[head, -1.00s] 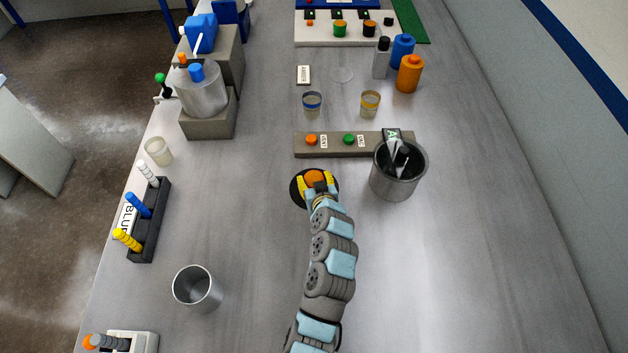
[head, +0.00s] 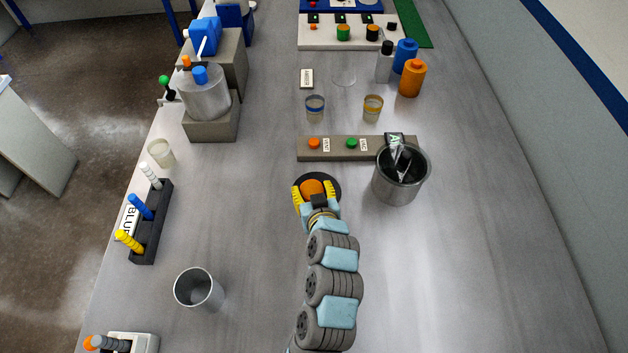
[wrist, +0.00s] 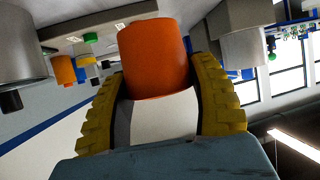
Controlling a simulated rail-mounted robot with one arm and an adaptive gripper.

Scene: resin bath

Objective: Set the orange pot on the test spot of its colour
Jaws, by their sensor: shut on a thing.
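My gripper (head: 313,190) has its yellow fingers shut on the orange pot (head: 312,187). In the wrist view the orange pot (wrist: 156,60) is a plain orange cylinder between the two yellow fingers. In the head view they are over a black round disc (head: 333,186), which shows around the pot. The pot looks raised, but its gap to the disc cannot be told.
A grey bar with coloured buttons (head: 310,156) lies just beyond the disc, with a metal beaker (head: 399,185) at its right. Glass cups (head: 315,108) and an orange bottle (head: 412,79) stand beyond. A pen rack (head: 150,235) and a metal cup (head: 198,289) are left.

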